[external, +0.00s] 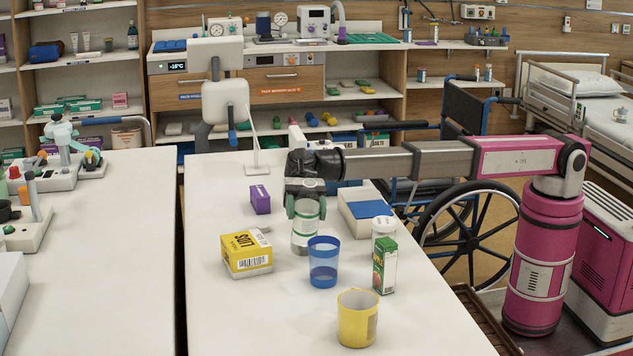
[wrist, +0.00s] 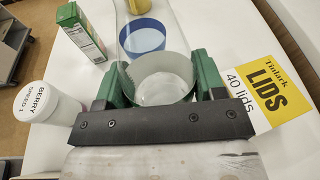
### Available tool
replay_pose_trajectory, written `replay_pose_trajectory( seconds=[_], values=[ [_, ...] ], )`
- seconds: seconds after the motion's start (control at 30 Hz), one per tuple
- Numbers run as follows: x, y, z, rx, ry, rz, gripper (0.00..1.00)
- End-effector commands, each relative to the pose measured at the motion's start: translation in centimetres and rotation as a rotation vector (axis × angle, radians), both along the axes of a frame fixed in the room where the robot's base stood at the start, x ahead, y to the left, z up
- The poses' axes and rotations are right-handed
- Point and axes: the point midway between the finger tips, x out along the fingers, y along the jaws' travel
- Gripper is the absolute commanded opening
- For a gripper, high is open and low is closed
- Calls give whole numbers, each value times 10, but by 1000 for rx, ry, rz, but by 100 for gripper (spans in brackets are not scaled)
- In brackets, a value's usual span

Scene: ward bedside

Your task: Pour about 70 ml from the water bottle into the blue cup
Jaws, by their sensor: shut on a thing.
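The water bottle (external: 305,235) is a clear container with a pale, green-edged label. It stands about upright at table height, and I cannot tell whether it touches the table. My gripper (external: 305,208) is shut around its upper part. In the wrist view its round open top (wrist: 162,82) sits between the green fingers of my gripper (wrist: 160,88). The translucent blue cup (external: 323,264) stands upright on the table just in front and right of the bottle, apart from it. It also shows beyond the bottle in the wrist view (wrist: 142,40). Whether it holds liquid is unclear.
A yellow lids box (external: 247,252) lies left of the bottle. A green carton (external: 384,265) and a white-capped container (external: 383,226) stand right of the blue cup. A yellow cup (external: 358,320) is nearer the front. A purple box (external: 260,200) lies behind. The table's left front is clear.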

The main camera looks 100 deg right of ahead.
Motion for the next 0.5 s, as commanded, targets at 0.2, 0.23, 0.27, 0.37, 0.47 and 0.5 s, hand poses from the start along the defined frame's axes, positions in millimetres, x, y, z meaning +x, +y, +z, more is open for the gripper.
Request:
replay_pose_trajectory(
  seconds=[0.2, 0.23, 0.27, 0.37, 0.47, 0.5],
  values=[
    [0, 3, 0, -138, -26, 1, 32],
    [0, 3, -1, -157, -29, 1, 32],
    [-1, 4, -2, -176, -33, 1, 32],
    [-1, 6, -3, -241, -45, 1, 32],
    [-1, 8, -5, -304, -58, 2, 32],
    [-1, 8, -6, -329, -62, 1, 32]
  ],
)
